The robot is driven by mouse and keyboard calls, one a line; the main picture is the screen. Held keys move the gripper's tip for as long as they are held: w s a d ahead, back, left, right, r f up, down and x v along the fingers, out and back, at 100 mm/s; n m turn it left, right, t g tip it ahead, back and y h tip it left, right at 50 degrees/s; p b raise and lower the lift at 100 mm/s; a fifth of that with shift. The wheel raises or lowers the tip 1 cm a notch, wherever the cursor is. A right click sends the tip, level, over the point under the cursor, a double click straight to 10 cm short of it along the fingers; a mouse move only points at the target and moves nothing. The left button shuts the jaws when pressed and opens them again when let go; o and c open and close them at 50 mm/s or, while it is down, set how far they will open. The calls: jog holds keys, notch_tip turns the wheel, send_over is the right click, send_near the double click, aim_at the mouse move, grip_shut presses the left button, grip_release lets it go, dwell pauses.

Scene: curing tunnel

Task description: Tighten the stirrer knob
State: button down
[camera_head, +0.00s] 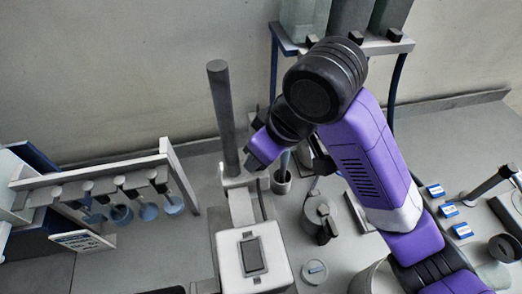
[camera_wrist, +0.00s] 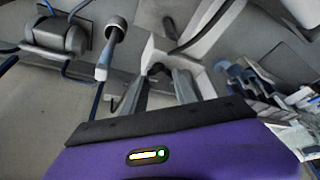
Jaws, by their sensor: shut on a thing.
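The stirrer (camera_head: 252,258) is a pale base with a dark panel on top and a tall grey column (camera_head: 222,115) behind it. My gripper reaches down beside the column, and its fingertips are hidden in the head view. In the wrist view my gripper (camera_wrist: 160,78) has its two dark fingers closing in on a small dark knob (camera_wrist: 157,69). The knob sits at the edge of a pale block (camera_wrist: 163,48) on the stirrer. The fingers are shut on the knob, which is mostly hidden between them. I cannot tell how far the knob is turned.
A rack (camera_head: 90,182) with several hanging blue-ended tools stands at the left. A cup (camera_head: 282,183) holding a stick and a grey lidded pot (camera_head: 320,214) stand right of the stirrer. A shelf (camera_head: 375,46) with containers is behind. Small blue-labelled items (camera_head: 449,210) lie right.

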jog(key=shift+s+a+m+t+h, duration=0.1)
jog(key=shift+m+t+h, duration=0.2)
jog(key=shift+m, duration=0.85)
jog(key=shift+s+m+t+h, duration=0.15)
jog(key=shift+m+h, duration=0.25)
jog(key=shift+m, duration=0.75)
jog(key=shift+w, duration=0.1)
jog(key=c, duration=1)
grip_release()
jog(key=shift+o, duration=0.2)
jog(key=shift+a, duration=0.15)
